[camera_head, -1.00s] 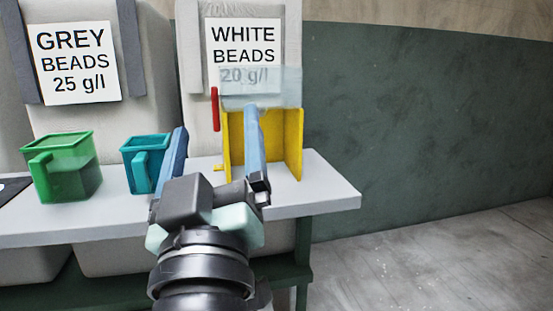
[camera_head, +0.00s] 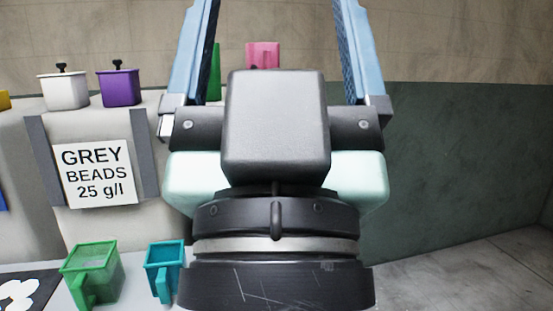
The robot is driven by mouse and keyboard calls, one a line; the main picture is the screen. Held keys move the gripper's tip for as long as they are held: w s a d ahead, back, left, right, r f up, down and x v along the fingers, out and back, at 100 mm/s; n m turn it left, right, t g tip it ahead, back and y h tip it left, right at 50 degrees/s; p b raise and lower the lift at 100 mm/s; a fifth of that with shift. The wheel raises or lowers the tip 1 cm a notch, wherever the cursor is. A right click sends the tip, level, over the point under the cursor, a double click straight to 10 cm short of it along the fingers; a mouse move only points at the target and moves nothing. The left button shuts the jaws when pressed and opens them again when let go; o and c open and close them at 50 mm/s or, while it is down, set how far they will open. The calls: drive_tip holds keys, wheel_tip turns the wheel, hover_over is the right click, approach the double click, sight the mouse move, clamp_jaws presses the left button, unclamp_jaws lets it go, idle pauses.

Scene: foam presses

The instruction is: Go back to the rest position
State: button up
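My gripper (camera_head: 277,45) is raised close in front of the head camera, pointing up. Its two long blue fingers stand wide apart with nothing held between them; their tips run out of the top of the picture. The gripper body and wrist cover the middle of the view. They hide the white beads sign and the yellow stand that showed earlier.
A green jug (camera_head: 92,273) and a teal jug (camera_head: 164,268) stand on the grey bench at lower left. The grey beads bin (camera_head: 135,125) is behind them. A white box (camera_head: 64,90) and a purple box (camera_head: 120,86) sit on top. A pink object (camera_head: 263,54) shows between the fingers. The right side is open floor.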

wheel_tip(320, 180, up, 14)
drive_tip(key=p, duration=1.1)
drive_tip(key=shift+p, duration=0.35)
